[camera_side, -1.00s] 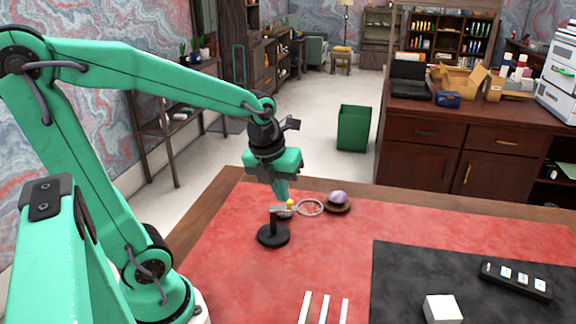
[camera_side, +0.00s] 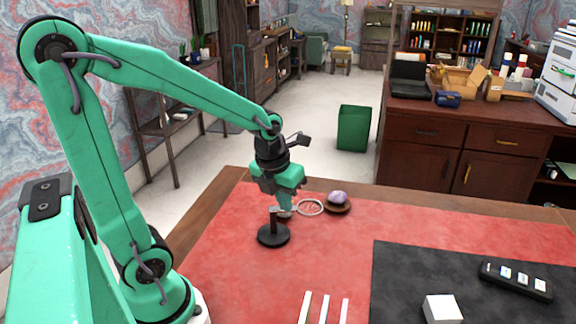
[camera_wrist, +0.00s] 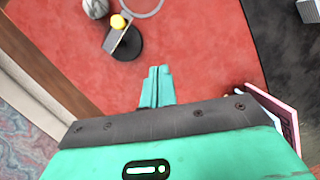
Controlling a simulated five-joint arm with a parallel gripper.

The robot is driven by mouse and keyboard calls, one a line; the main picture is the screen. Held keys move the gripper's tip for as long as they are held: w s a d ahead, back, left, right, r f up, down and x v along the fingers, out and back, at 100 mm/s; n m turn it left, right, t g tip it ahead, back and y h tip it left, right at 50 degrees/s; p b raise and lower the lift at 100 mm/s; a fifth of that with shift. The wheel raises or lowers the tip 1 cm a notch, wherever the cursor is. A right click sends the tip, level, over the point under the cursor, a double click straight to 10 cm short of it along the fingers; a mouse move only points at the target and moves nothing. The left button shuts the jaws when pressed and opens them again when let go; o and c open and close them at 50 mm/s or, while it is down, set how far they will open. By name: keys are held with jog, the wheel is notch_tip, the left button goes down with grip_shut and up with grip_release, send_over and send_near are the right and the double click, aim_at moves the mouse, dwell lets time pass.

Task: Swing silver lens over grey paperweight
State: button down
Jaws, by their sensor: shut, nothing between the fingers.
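The silver lens ring (camera_side: 311,207) sits on an arm of a small stand with a round black base (camera_side: 273,236). In the wrist view, the ring (camera_wrist: 143,6) is partly cut off at the top edge. A yellow knob (camera_wrist: 118,21) is on the lens arm near the stand. The grey paperweight (camera_wrist: 96,8) lies beside the knob, outside the ring; in the side view it is mostly hidden behind the lens arm and my fingers. My gripper (camera_side: 284,208) is shut and empty, beside the lens arm in the side view. Its closed fingertips (camera_wrist: 160,70) are apart from the knob.
White strips (camera_side: 324,309) lie in front.

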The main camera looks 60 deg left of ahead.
jog(key=w+a+f, duration=0.2)
jog(key=w+f, duration=0.3)
jog(key=f, duration=0.1)
jog(key=shift+a+f, duration=0.15)
jog(key=shift+f, duration=0.15)
jog(key=shift+w, duration=0.1)
